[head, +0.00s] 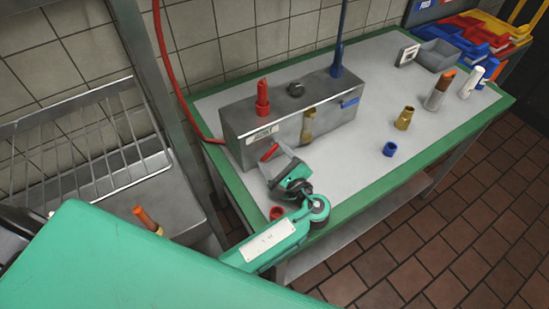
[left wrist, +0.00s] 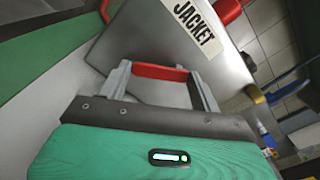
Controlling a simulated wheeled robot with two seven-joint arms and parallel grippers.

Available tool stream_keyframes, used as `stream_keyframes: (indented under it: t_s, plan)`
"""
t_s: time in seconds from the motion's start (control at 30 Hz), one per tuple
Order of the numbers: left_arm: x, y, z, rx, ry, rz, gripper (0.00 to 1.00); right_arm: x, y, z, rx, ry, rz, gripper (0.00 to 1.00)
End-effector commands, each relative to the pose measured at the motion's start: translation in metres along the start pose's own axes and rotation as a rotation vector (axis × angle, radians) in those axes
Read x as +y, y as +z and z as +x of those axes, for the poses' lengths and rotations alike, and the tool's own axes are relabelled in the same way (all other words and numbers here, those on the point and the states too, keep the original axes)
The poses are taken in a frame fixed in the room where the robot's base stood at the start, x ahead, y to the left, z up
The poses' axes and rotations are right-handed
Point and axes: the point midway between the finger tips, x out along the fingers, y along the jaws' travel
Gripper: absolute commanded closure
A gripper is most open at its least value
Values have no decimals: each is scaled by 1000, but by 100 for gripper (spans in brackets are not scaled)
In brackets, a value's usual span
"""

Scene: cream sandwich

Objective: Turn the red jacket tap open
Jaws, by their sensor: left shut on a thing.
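The red jacket tap handle (head: 270,152) is a short red bar at the front left of a grey steel box (head: 240,121), below the JACKET label (head: 263,134). In the left wrist view the red bar (left wrist: 160,72) spans the space between my left gripper's fingers (left wrist: 158,80), and the JACKET label (left wrist: 197,25) is just beyond. My left gripper (head: 274,161) is shut on this red bar. The tap's body behind the bar is hidden by the gripper and the box's edge. My right gripper is not in view.
A red fitting (head: 262,98), a black knob (head: 296,89) and a blue upright pipe (head: 338,55) stand on the box; a brass fitting (head: 308,124) is on its front. A red ring (head: 277,213) lies near my left wrist.

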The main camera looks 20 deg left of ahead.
Motion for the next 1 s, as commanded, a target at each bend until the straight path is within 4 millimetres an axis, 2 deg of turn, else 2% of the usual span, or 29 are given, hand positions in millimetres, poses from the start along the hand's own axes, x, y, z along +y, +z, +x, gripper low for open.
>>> stream_keyframes:
  t_s: [0.2,0.23,0.3,0.33,0.6,0.73,0.87,1.0]
  plan:
    - [0,0,0,0,1,1,58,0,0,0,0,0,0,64]
    - [0,0,0,0,1,1,30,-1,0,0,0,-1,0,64]
    - [0,0,0,0,1,2,16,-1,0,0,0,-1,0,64]
    - [0,0,0,0,1,2,14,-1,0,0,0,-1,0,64]
    - [0,0,0,0,0,1,14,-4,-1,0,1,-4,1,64]
    - [-6,7,0,0,0,-1,14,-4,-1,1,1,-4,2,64]
    - [-18,25,0,0,0,-5,14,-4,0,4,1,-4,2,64]
    - [-38,53,0,1,1,-6,14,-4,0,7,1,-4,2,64]
